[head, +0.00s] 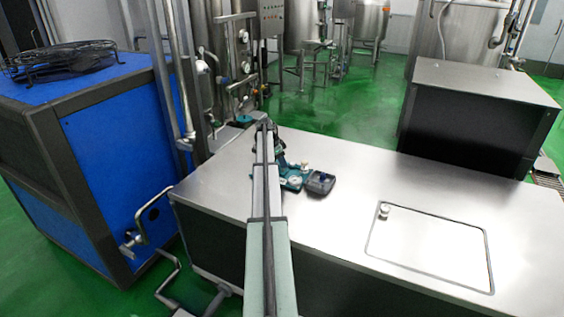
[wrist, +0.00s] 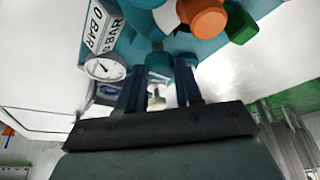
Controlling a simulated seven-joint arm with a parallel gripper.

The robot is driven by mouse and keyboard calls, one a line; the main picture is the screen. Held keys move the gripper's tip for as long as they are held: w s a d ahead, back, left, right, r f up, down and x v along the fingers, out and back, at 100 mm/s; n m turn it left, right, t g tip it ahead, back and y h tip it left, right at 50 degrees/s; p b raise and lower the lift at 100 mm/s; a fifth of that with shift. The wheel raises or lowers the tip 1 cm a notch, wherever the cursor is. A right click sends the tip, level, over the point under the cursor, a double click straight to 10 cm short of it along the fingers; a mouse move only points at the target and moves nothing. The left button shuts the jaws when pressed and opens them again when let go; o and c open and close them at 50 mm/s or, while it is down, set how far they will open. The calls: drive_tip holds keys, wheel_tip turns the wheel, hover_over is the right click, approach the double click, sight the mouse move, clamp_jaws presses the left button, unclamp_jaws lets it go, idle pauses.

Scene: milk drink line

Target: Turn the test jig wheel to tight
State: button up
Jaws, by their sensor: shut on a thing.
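The teal test jig (head: 292,180) stands on the steel bench top, just past the end of my arm. In the wrist view the jig shows a white dial gauge (wrist: 106,68), a "0 BAR" label (wrist: 98,28), an orange knob (wrist: 203,18) and a green knob (wrist: 240,27). My gripper (wrist: 160,72) reaches in at the jig, its two dark blue fingers on either side of a teal part that looks like the wheel (wrist: 159,60). It is shut on that part. The wheel's marks and its turn position cannot be read. In the head view my arm hides part of the jig.
A dark grey case (head: 320,183) is beside the jig on its right. The bench top (head: 350,215) is clear around a lid panel with a small knob (head: 384,211). A blue cabinet (head: 125,150) and pipes stand to the left.

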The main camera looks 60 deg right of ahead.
drive_tip(key=o, duration=1)
drive_tip(key=shift+o, duration=0.2)
drive_tip(key=v, duration=1.4)
drive_tip(key=shift+a+f, duration=0.1)
drive_tip(key=shift+f, duration=0.05)
